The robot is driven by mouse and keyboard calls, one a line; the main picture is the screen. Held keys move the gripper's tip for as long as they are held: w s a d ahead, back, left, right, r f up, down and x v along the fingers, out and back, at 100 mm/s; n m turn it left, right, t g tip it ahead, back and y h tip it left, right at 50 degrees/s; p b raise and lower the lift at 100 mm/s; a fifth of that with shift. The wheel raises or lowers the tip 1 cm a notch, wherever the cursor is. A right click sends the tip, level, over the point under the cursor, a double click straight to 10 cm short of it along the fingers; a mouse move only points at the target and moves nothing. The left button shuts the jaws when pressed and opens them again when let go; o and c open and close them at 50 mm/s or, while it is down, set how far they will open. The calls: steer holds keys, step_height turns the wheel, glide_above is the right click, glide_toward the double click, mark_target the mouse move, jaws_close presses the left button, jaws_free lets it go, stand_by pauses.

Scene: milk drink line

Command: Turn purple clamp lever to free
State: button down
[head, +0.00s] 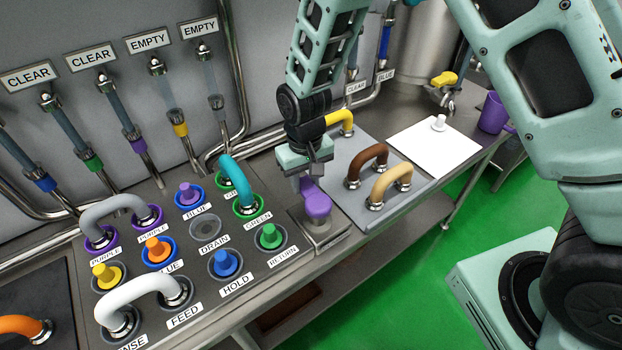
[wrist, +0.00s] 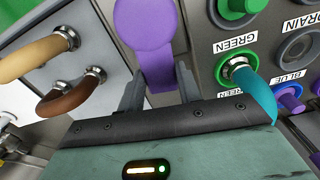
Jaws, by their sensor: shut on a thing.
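The purple clamp lever (head: 317,205) stands on a small metal block to the right of the port panel in the head view. It has a round purple end and a flat arm. My gripper (head: 306,178) is above the block, with its fingers at the lever's arm. In the wrist view the purple lever (wrist: 153,40) reaches down between the two fingers of my gripper (wrist: 158,90), which is shut on its arm. The lever's lower end is hidden by the gripper body in the wrist view. Any marking for free on the block is not visible.
The port panel (head: 205,288) with coloured plugs lies left of the lever. A teal hose bend (head: 236,178) stands close to my gripper. A grey plate (head: 395,203) with brown and tan bends lies to the right. Pipes run along the wall behind.

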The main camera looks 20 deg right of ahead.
mark_target(303, 185)
steer(key=shift+a+n, duration=0.35)
steer(key=shift+n, duration=0.35)
steer(key=shift+s, duration=0.1)
steer(key=c, duration=1)
jaws_free()
steer(key=shift+o, duration=0.2)
step_height(303, 185, up, 18)
steer(key=b, duration=0.3)
steer(key=shift+f+b, duration=0.25)
steer(key=shift+b, duration=0.05)
